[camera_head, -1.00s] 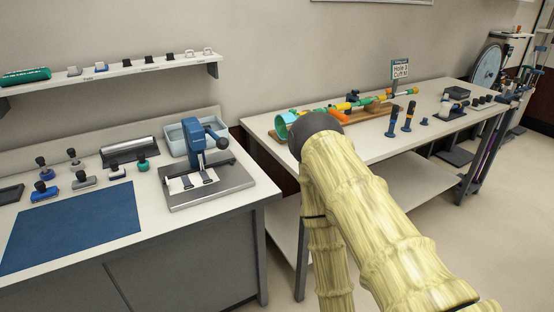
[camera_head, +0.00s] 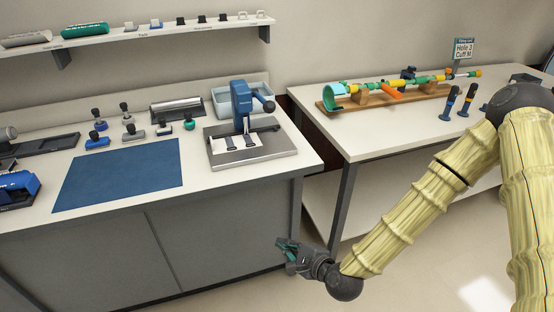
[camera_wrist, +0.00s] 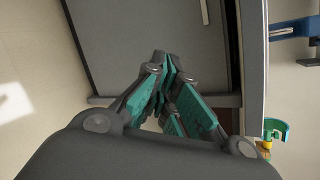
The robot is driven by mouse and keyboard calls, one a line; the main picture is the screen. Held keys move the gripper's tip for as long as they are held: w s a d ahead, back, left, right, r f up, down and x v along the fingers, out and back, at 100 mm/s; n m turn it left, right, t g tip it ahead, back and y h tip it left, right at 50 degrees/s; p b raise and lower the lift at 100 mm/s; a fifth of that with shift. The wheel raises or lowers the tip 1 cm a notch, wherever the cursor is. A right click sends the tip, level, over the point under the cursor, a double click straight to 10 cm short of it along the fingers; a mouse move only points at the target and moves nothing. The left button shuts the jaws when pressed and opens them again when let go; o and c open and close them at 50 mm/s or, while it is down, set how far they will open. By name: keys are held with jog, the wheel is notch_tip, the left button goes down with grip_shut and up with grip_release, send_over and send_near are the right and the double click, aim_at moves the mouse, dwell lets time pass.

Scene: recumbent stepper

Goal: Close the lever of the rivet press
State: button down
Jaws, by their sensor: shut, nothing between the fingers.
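The blue rivet press (camera_head: 241,100) stands on a grey metal base plate (camera_head: 262,153) near the right end of the left workbench. Its lever, with a dark round knob (camera_head: 268,106), sticks out to the right of the blue head. White strips with dark buckles lie on the base below the head. My gripper (camera_head: 283,246) is low in front of the bench cabinet, below the tabletop and well apart from the press. In the wrist view the teal fingers (camera_wrist: 168,75) are together and empty, facing the grey cabinet. A blue part at the wrist view's upper right may be the press.
A blue mat (camera_head: 118,177), several small stamp-like tools and a light-blue bin (camera_head: 258,88) share the bench. A shelf (camera_head: 130,35) hangs above. The right table (camera_head: 400,130) holds a colourful tube assembly. The bench's front edge (camera_head: 240,172) lies above my gripper.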

jog(key=w+d+r+m+t, duration=0.1)
jog(key=w+r+m+t, duration=0.25)
jog(key=r, duration=0.35)
jog(key=w+d+r+m+t+y, duration=0.15)
jog(key=w+r+m, duration=0.25)
jog(key=r, duration=0.4)
jog(key=w+r+m+t, duration=0.3)
jog(key=w+r, duration=0.1)
jog(key=r, duration=0.3)
jog(key=r+p+x, duration=0.2)
jog(key=x, duration=1)
jog(key=shift+p, duration=0.35)
jog(key=shift+s, duration=0.15)
